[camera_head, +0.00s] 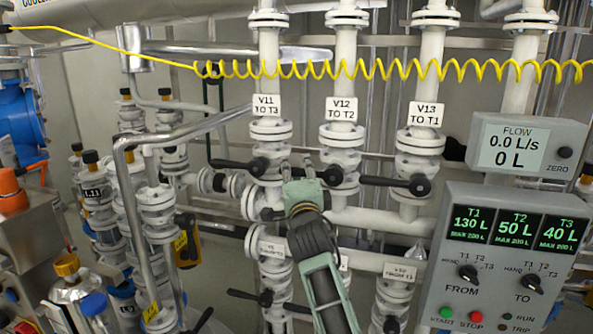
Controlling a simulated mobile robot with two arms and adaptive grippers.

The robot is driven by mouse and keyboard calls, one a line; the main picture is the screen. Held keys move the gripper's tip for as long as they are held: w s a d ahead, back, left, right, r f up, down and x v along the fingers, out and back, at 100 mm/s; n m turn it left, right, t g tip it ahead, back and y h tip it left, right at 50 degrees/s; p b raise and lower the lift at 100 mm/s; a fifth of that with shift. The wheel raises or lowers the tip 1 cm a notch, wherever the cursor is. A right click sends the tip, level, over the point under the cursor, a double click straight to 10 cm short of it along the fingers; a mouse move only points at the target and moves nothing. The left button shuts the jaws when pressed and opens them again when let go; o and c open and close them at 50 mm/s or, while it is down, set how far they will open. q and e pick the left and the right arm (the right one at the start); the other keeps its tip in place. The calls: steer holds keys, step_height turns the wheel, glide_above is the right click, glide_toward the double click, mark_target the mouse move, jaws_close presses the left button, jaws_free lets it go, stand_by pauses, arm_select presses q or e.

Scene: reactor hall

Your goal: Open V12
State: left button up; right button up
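The V12 label (341,109), reading "TO T2", hangs on the middle white pipe. Below it is the V12 valve (341,141) with a black handle (331,175); its hub faces me and its lever points left, partly behind my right gripper. My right gripper (297,167) comes up from below, just left of this hub. Its two fingertips stand apart with a gap between them, and I see nothing held. Whether a finger touches the lever I cannot tell. My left gripper is not in view.
The V11 handle (258,166) is close at left and the V13 handle (419,185) at right; both levers point left. A yellow coiled hose (345,70) crosses above. The flow meter (527,145) reads 0.0 L/s. A control panel (503,270) shows T1 130, T2 50, T3 40 L.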

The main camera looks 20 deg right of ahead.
steer(key=shift+c, duration=0.2)
jaws_close()
stand_by(0.4)
